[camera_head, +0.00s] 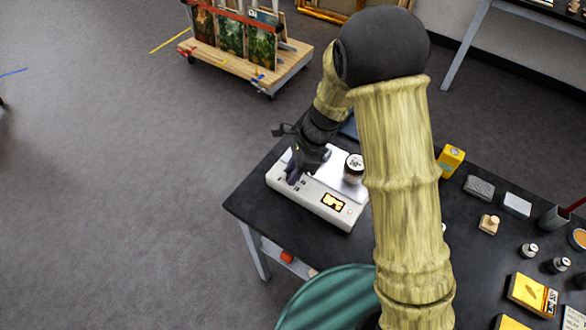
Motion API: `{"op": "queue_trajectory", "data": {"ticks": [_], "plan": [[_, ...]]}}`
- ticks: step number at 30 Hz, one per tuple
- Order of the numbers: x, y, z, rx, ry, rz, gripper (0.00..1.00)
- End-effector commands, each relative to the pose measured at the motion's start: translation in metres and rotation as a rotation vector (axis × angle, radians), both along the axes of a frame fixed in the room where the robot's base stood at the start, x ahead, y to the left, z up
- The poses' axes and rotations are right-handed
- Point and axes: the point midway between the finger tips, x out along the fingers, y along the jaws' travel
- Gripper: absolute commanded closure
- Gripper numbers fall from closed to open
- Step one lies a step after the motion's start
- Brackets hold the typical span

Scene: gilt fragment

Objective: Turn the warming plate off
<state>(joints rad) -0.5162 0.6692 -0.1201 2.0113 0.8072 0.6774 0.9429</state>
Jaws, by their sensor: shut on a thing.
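The warming plate (318,200) is a white, box-shaped device on the black table, with a pale heating top behind a sloped front panel. Its display (333,202) glows orange-yellow on the right of the panel. A small jar (353,168) with a white, marked lid stands on the top. My gripper (292,179) points down at the left end of the front panel, its dark fingers shut on a small control there. The fingers hide that control, so its shape and setting cannot be told. Small dark marks show on the panel beside the fingers.
The black table (258,207) carries a yellow box (450,160), grey and white blocks, small jars and yellow packets to the right. A green rounded seat (330,300) stands at the front. A wooden dolly (245,62) with paintings is behind; floor at left is clear.

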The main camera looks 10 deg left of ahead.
Motion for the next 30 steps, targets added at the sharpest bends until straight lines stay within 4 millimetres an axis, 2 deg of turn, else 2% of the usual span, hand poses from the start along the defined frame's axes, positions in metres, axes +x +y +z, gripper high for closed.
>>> {"op": "queue_trajectory", "data": {"ticks": [11,30], "plan": [[0.0020,0.0012,0.0038,0.000,0.001,0.271,0.96],[0.0035,0.0057,0.0021,0.001,-0.003,0.880,0.96]]}}
